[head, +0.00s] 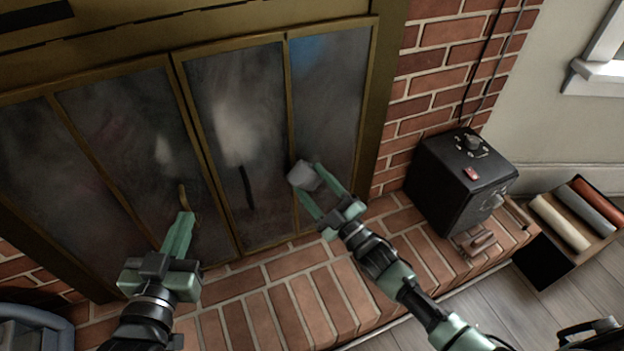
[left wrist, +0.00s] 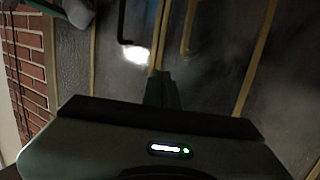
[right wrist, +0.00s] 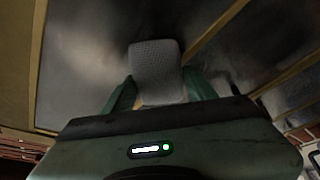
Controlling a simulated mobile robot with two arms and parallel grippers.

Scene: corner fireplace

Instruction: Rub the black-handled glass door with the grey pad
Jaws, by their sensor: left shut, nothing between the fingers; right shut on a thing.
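The black-handled glass door (head: 237,125) is right of the fireplace's middle, in a brass frame; its glass has pale smudges. Its black handle (head: 246,187) also shows in the left wrist view (left wrist: 122,25). My right gripper (head: 312,186) is shut on the grey pad (head: 302,174), which fills the space between the fingers in the right wrist view (right wrist: 157,65). The pad is right of the black handle, by the brass strip between two panes; I cannot tell if it touches the glass. My left gripper (head: 184,218) is shut and empty, below a brass-coloured handle (head: 183,196).
A brick hearth (head: 285,290) runs below the doors. A black box with a knob and red switch (head: 465,178) stands on it at right. A tray of rolled cloths (head: 545,255) is further right. A blue-grey container (head: 35,325) is at lower left.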

